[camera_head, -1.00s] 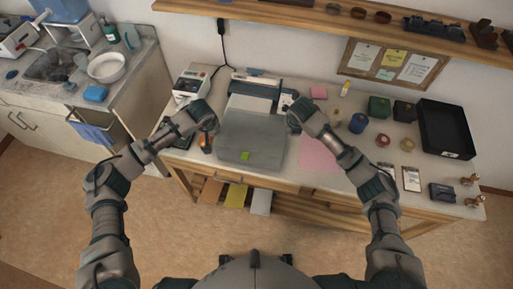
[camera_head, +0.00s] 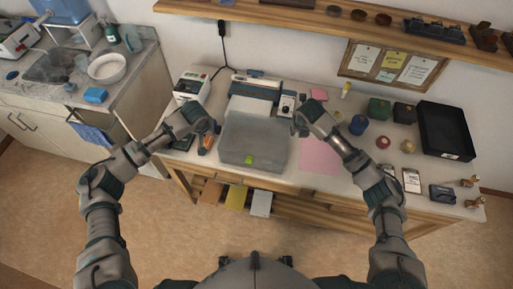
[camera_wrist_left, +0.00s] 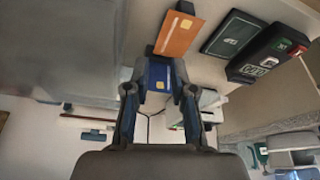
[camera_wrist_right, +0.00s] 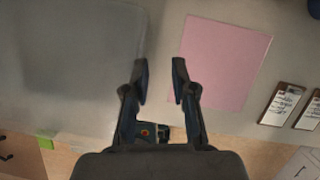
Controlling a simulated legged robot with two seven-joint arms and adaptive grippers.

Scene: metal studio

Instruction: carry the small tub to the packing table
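The small tub is a grey, translucent-looking box (camera_head: 253,135) with a green tag on its front edge. It sits at the left-middle of the packing table (camera_head: 410,212). The tub fills the left of both wrist views (camera_wrist_left: 65,50) (camera_wrist_right: 75,60). Neither gripper is clearly touching it.
A pink sheet (camera_head: 320,157) lies right of the tub. To the right are tape rolls, boxes and a black tray (camera_head: 445,130). A sink counter (camera_head: 75,75) is at left.

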